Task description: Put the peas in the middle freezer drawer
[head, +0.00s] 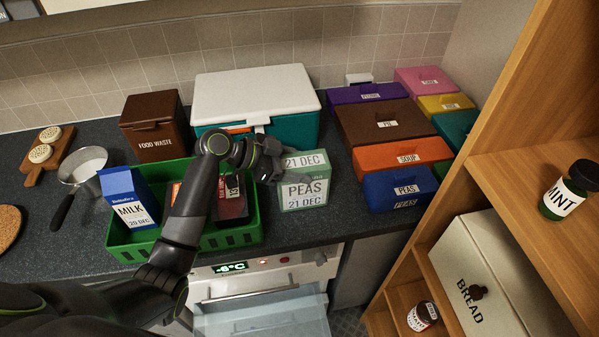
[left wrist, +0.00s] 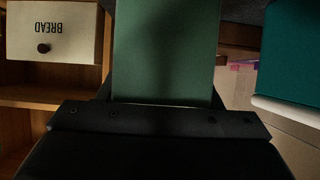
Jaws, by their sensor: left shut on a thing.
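A pale green box of peas (head: 304,190) with white labels reading "PEAS" and "21 DEC" is upright near the front edge of the counter. My left gripper (head: 272,168) is shut on it from its left side. In the left wrist view the box (left wrist: 166,50) fills the middle as a dark green face between the fingers. I cannot tell whether its base touches the counter. My right gripper is not in view.
A green basket (head: 122,240) holds milk (head: 130,200) and other packs beside my arm. A teal cool box (head: 306,128) stands behind. Labelled boxes, including a blue one marked PEAS (head: 400,189), fill the right. A wooden shelf (head: 500,190) stands at the far right.

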